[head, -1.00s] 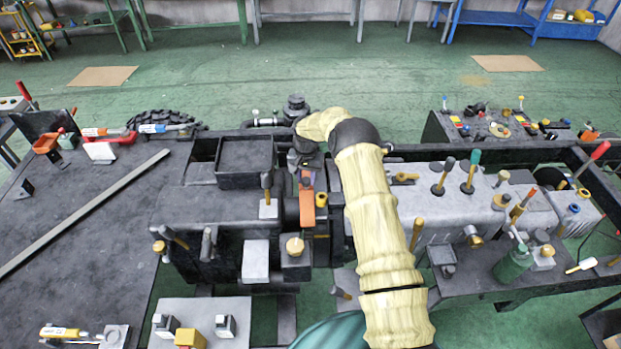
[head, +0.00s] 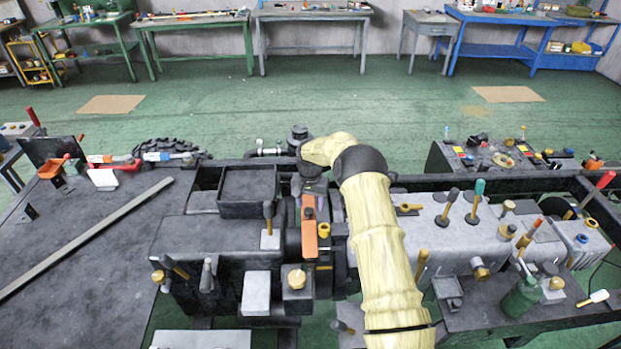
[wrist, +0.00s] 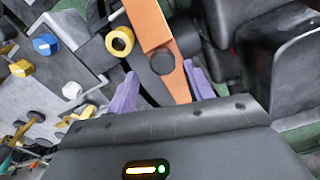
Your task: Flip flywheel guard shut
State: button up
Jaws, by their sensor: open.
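The flywheel guard appears to be the orange plate (head: 309,238), standing out at the middle of the dark machine. In the wrist view the orange plate (wrist: 150,22) runs down from the top edge, with a dark round knob (wrist: 162,63) near its lower end. My gripper (wrist: 160,70) is open, its purple fingers on either side of the plate's lower end near the knob. Whether either finger touches the plate cannot be told. In the head view my gripper (head: 306,197) is just behind the plate, partly hidden.
A yellow ring-shaped knob (wrist: 119,41) sits close beside the plate. A grey housing with several levers (head: 440,235) lies right of my arm. An open dark tray (head: 247,190) and an upright lever (head: 268,215) stand to the left.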

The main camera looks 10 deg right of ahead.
notch_tip(320, 180, up, 15)
jog(key=b, duration=0.4)
jog(key=shift+s, duration=0.1)
jog(key=s+d+n+t, duration=0.2)
jog(key=s+d+n, duration=0.1)
jog(key=s, duration=3.2)
jog(key=shift+s+n+t, duration=0.25)
jog(key=shift+n+t, duration=0.05)
jog(key=shift+n, duration=0.4)
